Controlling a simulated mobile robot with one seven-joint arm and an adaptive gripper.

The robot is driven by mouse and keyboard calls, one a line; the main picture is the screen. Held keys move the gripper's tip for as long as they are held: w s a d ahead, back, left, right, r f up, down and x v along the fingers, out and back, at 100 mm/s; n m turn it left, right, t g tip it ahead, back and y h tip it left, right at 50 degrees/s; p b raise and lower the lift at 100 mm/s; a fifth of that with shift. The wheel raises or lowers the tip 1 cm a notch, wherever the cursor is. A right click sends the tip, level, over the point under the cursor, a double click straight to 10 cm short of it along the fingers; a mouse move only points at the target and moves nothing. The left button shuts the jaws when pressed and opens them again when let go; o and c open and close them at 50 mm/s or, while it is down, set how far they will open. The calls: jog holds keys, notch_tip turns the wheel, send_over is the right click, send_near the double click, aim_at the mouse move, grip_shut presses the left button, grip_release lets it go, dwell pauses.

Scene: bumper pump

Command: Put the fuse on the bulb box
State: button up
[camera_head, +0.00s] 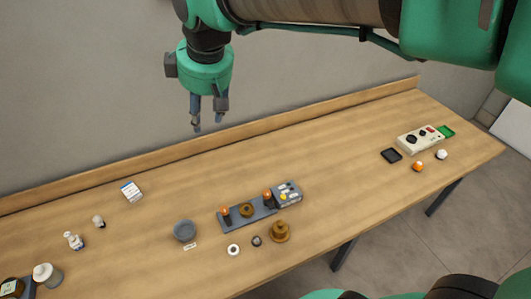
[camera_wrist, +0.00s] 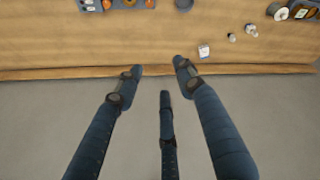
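A small white box with blue print (camera_head: 131,191), which looks like the bulb box, lies at the back left of the table; it also shows in the wrist view (camera_wrist: 204,50). I cannot tell for sure which thing is the fuse. A small white and dark piece (camera_head: 99,221) stands left of the box, and a small pale strip (camera_head: 190,246) lies in front of a grey round container (camera_head: 185,230). My gripper (camera_head: 208,117) is high above the table's back edge, right of the box. In the wrist view its fingers (camera_wrist: 160,75) are spread apart with nothing between them.
A grey pump-like assembly (camera_head: 247,211) with orange-topped posts sits mid-table. Rings and a brass part (camera_head: 279,232) lie in front of it. A control box (camera_head: 420,138) is at the right. A white bottle-like item (camera_head: 73,240) stands far left. A raised ledge runs along the back.

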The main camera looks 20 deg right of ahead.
jog(key=s+d+f+m, duration=0.2)
jog(key=s+d+m, duration=0.1)
jog(key=s, duration=0.3)
jog(key=s+d+f+m+t, duration=0.1)
jog(key=s+d+f+m, duration=0.2)
jog(key=s, duration=0.4)
jog(key=s+d+f+m, duration=0.2)
jog(key=s+d, duration=0.2)
jog(key=s, duration=0.3)
jog(key=shift+d+f+m+h, duration=0.2)
jog(key=shift+f+m+h, duration=0.1)
jog(key=shift+m+h, duration=0.1)
notch_tip(320, 180, down, 11)
jog(key=b, duration=1)
jog(key=shift+b, duration=0.4)
